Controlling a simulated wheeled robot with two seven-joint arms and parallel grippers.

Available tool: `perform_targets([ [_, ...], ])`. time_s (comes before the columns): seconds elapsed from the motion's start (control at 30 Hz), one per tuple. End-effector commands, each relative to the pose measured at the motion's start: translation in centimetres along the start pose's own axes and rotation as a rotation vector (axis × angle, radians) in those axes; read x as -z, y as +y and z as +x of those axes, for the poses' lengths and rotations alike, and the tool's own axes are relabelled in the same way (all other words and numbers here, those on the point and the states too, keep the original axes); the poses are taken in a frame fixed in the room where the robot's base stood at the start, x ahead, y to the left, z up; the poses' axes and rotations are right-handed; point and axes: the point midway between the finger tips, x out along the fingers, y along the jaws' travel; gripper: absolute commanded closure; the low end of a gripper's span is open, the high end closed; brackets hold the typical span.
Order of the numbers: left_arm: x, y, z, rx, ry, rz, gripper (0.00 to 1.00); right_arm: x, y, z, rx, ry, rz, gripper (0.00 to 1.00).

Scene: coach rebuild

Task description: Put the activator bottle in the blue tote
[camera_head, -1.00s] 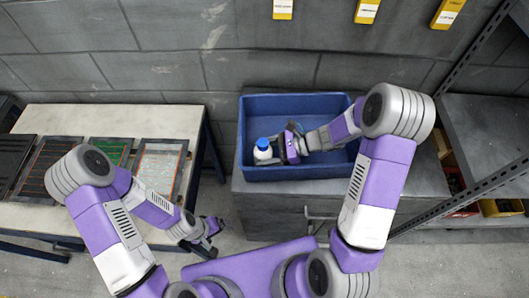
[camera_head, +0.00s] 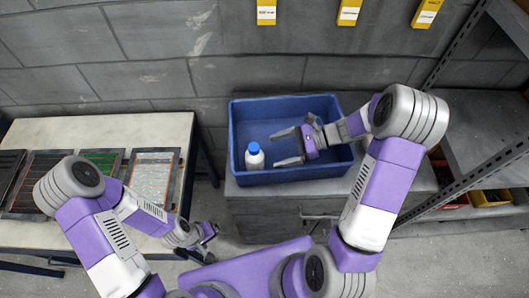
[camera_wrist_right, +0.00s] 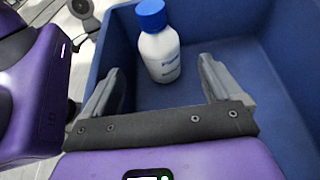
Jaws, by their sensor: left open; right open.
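The activator bottle (camera_head: 254,157), white with a blue cap, stands upright inside the blue tote (camera_head: 341,169), in its left part near the front wall. It also shows in the right wrist view (camera_wrist_right: 160,47), past the fingertips, with the blue tote (camera_wrist_right: 284,65) around it. My right gripper (camera_head: 281,147) is open inside the tote, to the right of the bottle, with its fingers apart and not touching it. In the right wrist view my right gripper (camera_wrist_right: 157,75) is empty. My left gripper (camera_head: 208,236) hangs low beside the bench, away from the tote.
The tote sits on a grey cabinet (camera_head: 268,205). A bench (camera_head: 120,131) with several framed panels stands to the left. A metal shelf rack (camera_head: 477,130) stands to the right.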

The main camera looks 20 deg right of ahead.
Motion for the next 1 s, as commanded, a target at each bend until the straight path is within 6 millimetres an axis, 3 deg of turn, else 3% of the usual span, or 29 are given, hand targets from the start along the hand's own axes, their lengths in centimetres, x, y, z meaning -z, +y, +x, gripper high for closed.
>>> perform_targets([
  [0.1, 0.0, 0.1, -0.2, 0.0, 0.0, 0.0, 0.04, 0.0, -0.1, -2.1, 0.003, 0.001, 0.0, 0.08],
  [0.3, 0.0, 0.1, -0.3, 0.0, 0.0, 0.0, 0.04, 0.0, 0.0, -3.5, 0.0, 0.001, 0.001, 0.08],
  [0.87, 0.0, 0.1, -0.3, 0.0, 0.0, 0.0, 0.04, 0.0, 0.0, -3.6, -0.001, 0.0, 0.001, 0.08],
  [1.0, -0.1, 0.4, -1.2, 0.0, 0.0, 0.0, 0.04, -0.9, 0.0, -3.9, -0.001, 0.0, 0.001, 0.08],
])
